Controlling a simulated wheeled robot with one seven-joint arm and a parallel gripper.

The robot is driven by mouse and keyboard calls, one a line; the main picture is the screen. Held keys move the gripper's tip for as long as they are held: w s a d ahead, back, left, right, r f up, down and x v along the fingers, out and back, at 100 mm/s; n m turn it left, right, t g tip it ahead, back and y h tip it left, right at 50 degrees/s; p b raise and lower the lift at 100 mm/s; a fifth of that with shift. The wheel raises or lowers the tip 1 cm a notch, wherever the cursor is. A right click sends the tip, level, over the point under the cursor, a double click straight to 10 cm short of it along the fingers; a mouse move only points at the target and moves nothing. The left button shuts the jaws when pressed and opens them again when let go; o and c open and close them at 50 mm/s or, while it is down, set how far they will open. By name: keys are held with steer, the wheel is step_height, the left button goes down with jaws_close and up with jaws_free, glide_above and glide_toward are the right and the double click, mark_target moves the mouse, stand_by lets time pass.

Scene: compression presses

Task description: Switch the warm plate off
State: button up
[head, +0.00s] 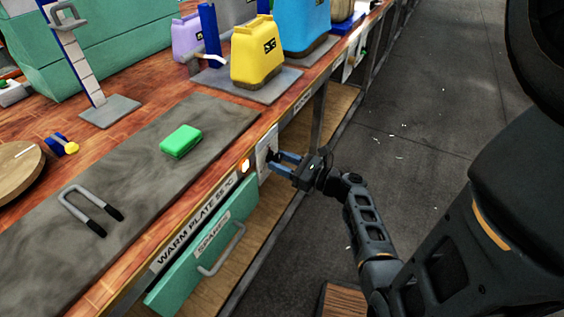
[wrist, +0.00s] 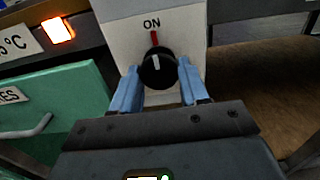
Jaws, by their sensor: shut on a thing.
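The warm plate's black knob (wrist: 157,70) sits on a white switch panel (wrist: 120,35) on the bench front. Its white pointer line points up, toward the red mark and the word ON. My gripper (wrist: 160,90) has its two blue fingers on either side of the knob, shut on it. In the head view my gripper (head: 274,161) reaches the panel (head: 266,148) from the right. An orange indicator lamp (wrist: 58,30) left of the panel glows; it also shows in the head view (head: 245,166). The grey warm plate (head: 130,180) lies on the bench top.
A green block (head: 180,141) and a U-shaped grey handle with black ends (head: 90,207) lie on the grey plate. A green SPARES drawer (head: 205,250) is below the WARM PLATE label (head: 195,222). Yellow (head: 256,52) and blue containers stand farther back. The floor at right is open.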

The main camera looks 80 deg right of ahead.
steer(key=shift+n, duration=0.3)
steer(key=n+b, duration=0.2)
steer(key=shift+f+n, duration=0.15)
steer(key=shift+n, duration=0.15)
steer(key=n+b, duration=0.3)
steer(key=n, duration=0.1)
steer(key=shift+n, duration=0.3)
steer(key=n+b, duration=0.3)
steer(key=shift+f, duration=0.1)
steer(key=n+b, duration=0.4)
steer(key=n, duration=0.1)
steer(key=n+b, duration=0.4)
steer(key=b, duration=0.1)
steer(key=n+b, duration=0.3)
steer(key=n, duration=0.1)
steer(key=shift+r, duration=0.25)
